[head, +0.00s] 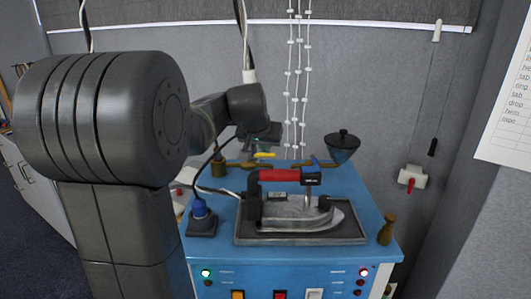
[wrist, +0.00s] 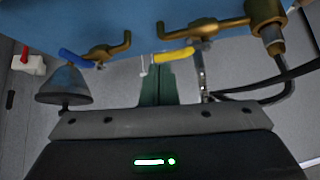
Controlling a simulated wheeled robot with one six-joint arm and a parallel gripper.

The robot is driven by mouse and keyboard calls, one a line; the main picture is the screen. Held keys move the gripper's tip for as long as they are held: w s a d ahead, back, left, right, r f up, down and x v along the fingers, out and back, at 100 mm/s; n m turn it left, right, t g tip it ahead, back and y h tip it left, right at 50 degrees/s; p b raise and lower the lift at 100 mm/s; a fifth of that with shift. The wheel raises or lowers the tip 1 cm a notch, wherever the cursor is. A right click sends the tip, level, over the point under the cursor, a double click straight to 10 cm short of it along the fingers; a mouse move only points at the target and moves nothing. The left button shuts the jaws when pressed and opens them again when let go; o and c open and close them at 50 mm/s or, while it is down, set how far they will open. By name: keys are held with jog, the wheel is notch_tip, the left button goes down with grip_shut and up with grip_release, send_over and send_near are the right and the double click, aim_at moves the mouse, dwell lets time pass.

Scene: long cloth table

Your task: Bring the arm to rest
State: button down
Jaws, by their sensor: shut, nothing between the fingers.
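My gripper (wrist: 160,78) shows in the wrist view as two dark green fingers, closed together with nothing between them. In the head view my arm reaches in from the left, and the gripper (head: 262,146) hangs behind the iron, over the back edge of the blue boiler unit (head: 215,262). Its tips are close to a yellow-handled valve (wrist: 174,55); I cannot tell if they touch it. The yellow handle also shows in the head view (head: 265,155). The wrist view shows the scene upside down.
An iron with a red handle (head: 280,175) rests on a dark tray (head: 352,238) on the unit. Black and white cables hang near my arm. A brass fitting (head: 387,230) is at right.

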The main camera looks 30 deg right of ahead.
jog(key=v, duration=0.6)
jog(key=shift+s+d+r, duration=0.2)
jog(key=shift+s+r, duration=0.15)
send_near(269, 155)
notch_tip(269, 155, down, 4)
jog(key=w+d, duration=0.1)
jog(key=w+d+f, duration=0.1)
jog(key=w, duration=0.1)
jog(key=shift+w+d, duration=0.1)
jog(key=shift+d, duration=0.3)
jog(key=shift+s+d, duration=0.1)
jog(key=shift+s, duration=0.15)
jog(key=shift+w, duration=0.1)
jog(key=shift+f, duration=0.1)
